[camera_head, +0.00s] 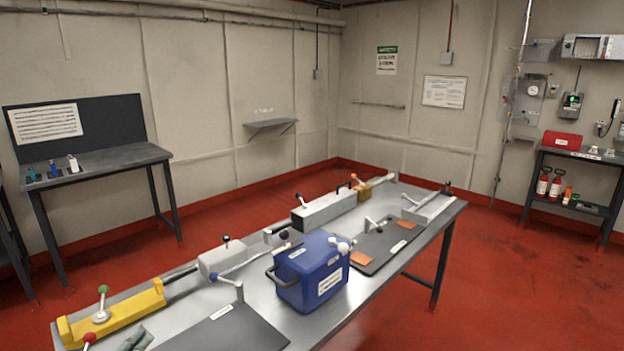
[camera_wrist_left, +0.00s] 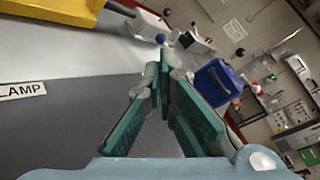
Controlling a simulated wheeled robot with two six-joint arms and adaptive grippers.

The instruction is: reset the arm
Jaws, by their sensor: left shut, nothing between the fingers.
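My left gripper (camera_head: 137,339) shows only at the bottom left of the head view, beside the yellow fixture (camera_head: 118,315). In the left wrist view its green-padded fingers (camera_wrist_left: 167,68) come together at the tips with nothing between them. A dark mat (camera_wrist_left: 75,125) with a white label lies below the fingers. My right gripper is in neither view.
A long metal bench (camera_head: 262,305) bears a blue battery box (camera_head: 312,272), a grey fixture (camera_head: 328,208) and several levers with ball knobs. A blue-knobbed lever (camera_head: 227,283) stands near the left gripper. Red floor (camera_head: 540,275) is clear at right.

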